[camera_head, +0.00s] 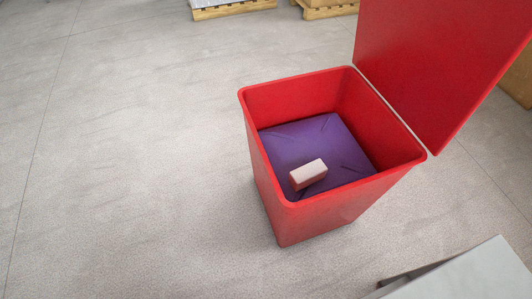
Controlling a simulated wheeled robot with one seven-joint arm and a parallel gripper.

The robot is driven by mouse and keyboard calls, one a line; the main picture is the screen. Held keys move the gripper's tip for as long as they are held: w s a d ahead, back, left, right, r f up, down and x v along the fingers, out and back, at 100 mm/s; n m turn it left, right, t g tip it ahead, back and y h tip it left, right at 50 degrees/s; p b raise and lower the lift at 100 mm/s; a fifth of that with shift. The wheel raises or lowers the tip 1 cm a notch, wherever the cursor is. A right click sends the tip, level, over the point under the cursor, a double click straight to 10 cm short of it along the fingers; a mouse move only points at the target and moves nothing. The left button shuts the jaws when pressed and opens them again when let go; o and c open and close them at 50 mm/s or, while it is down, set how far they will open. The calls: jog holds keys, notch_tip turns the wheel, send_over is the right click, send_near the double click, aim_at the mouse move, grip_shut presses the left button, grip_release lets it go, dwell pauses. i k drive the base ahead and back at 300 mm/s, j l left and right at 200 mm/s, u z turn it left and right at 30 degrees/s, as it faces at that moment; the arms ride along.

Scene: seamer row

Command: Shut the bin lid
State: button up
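A red square bin (335,209) stands on the floor right of the middle of the head view. Its red lid (435,65) is open and stands raised along the bin's right rim, running out of the top of the picture. Inside the bin lies a purple, creased, cushion-like thing (300,145). A small block (309,173), pale on top and reddish on its side, rests on it. My gripper is not in view.
Wooden pallets (235,9) lie at the top edge, one with a pale load. A brown box (519,80) stands at the right edge. A grey flat surface (470,275) fills the lower right corner. The floor left of the bin is clear.

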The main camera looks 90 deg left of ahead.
aim_at(434, 62)
jog(key=u, duration=1.6)
